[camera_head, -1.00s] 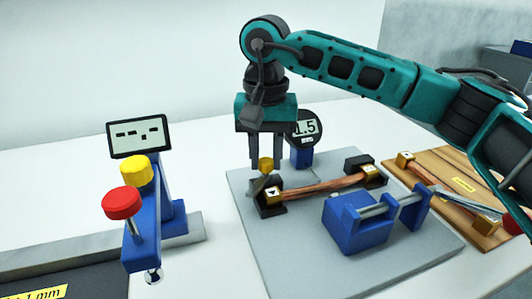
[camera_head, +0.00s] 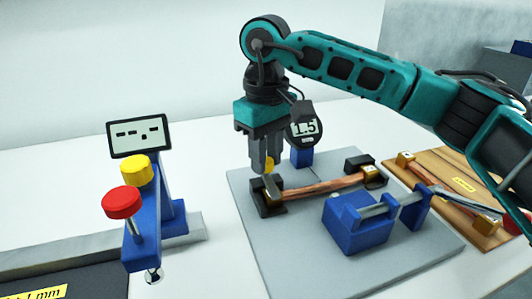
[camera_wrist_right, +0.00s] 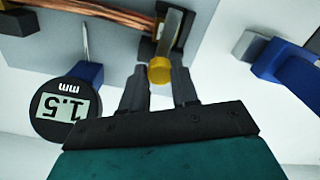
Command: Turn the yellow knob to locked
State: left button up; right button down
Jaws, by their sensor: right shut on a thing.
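The small yellow knob (camera_head: 269,164) sits between the fingertips of my right gripper (camera_head: 266,160), at the left end of the grey plate. It also shows in the right wrist view (camera_wrist_right: 160,71), between the two fingers. My right gripper is shut on it from above. A flat metal bar (camera_wrist_right: 169,36) extends from the knob and lies across the end of a copper cable (camera_head: 315,187) at the dark holder (camera_head: 264,207). The fingers partly hide the knob in the head view. My left gripper is not in view.
A round gauge reading 1.5 (camera_head: 304,127) stands close behind the gripper. A blue clamp block (camera_head: 358,227) is on the plate's front right. At left, a blue post carries a larger yellow knob (camera_head: 137,170) and a red knob (camera_head: 122,202).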

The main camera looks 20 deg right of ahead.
jog(key=shift+n, duration=0.3)
jog(key=c, duration=0.8)
grip_release()
jog(key=shift+c, duration=0.2)
notch_tip(320, 180, up, 13)
jog(key=p, duration=0.1)
jog(key=shift+p, duration=0.35)
